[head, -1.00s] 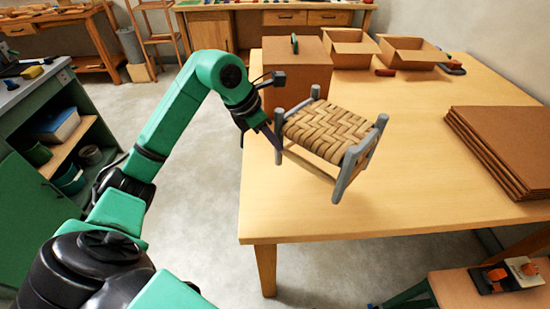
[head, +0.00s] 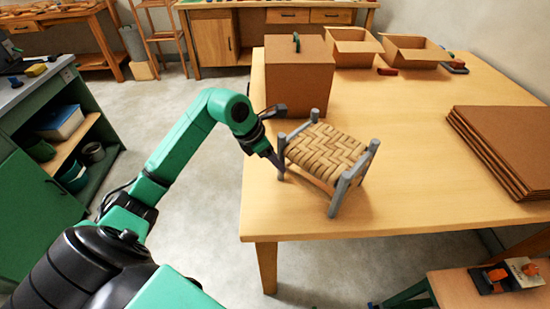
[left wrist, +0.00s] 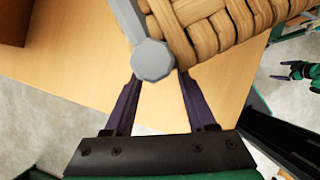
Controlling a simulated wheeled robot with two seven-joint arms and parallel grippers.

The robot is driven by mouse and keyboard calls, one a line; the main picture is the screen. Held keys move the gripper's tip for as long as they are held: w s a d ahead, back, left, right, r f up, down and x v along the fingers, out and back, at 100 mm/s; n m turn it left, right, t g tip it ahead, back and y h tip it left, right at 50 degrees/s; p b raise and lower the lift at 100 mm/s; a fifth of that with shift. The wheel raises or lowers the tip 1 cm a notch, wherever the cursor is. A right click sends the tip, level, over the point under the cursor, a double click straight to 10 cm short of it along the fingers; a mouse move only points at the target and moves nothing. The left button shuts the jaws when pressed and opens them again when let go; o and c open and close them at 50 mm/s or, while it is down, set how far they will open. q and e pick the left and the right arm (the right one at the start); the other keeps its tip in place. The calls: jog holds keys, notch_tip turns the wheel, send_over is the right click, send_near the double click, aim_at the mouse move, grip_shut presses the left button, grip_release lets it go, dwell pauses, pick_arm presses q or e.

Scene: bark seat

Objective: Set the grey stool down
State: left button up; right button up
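The grey stool (head: 345,190), with grey posts and a woven tan seat, stands roughly upright at the near left part of the wooden table (head: 420,190). I cannot tell if all its legs touch the tabletop. My left gripper (head: 279,164) is at its left post, low beside the seat. In the left wrist view, the two dark fingers (left wrist: 159,78) lie on either side of the stool's grey post (left wrist: 153,60), closed about it; the contact is partly hidden. My right gripper (left wrist: 284,74) shows small and far off at the right edge of the left wrist view; its opening is unclear.
A closed brown box (head: 298,80) stands just behind the stool. Two open cartons (head: 415,52) are at the back, and stacked brown boards (head: 505,140) lie at the right. The table between the stool and boards is clear. A low bench (head: 460,290) is at the lower right.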

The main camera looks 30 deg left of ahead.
pick_arm(q)
jog(key=b+v, duration=0.1)
jog(key=v, duration=1.1)
jog(key=shift+r, duration=0.15)
